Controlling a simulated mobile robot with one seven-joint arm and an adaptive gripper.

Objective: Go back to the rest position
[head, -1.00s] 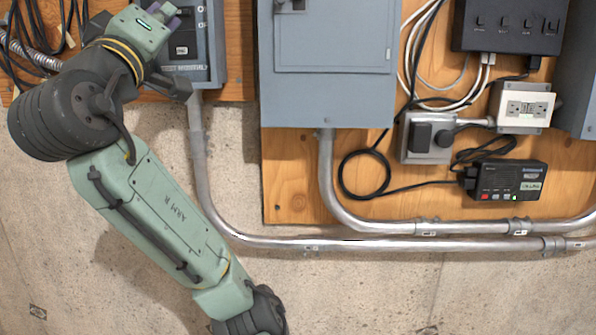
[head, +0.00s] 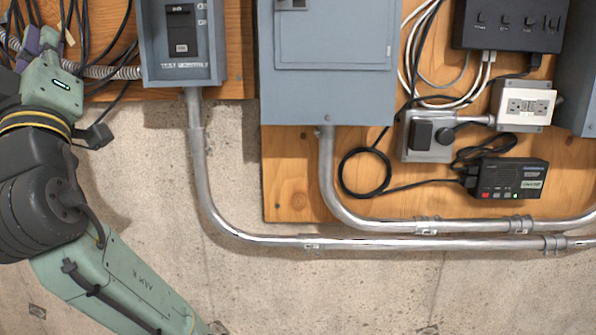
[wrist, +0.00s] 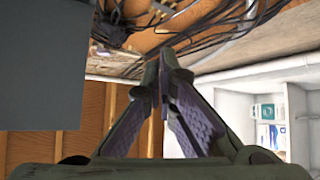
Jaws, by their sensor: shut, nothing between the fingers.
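My gripper (wrist: 165,70) shows in the wrist view with its two purple-padded fingers brought together at the tips and nothing between them. In the head view my gripper (head: 38,42) is at the upper left edge, partly cut off, in front of dark hanging cables. It is to the left of the small grey switch box (head: 154,58) and apart from it. My green and dark grey arm fills the lower left of the head view.
In the head view a large grey panel (head: 325,95) is mid-wall. Conduit (head: 270,239) runs below it. A black device (head: 510,180) and outlet box (head: 524,104) are at right. Loose cables (wrist: 225,25) hang near my fingertips in the wrist view, with white shelves (wrist: 270,105) at right.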

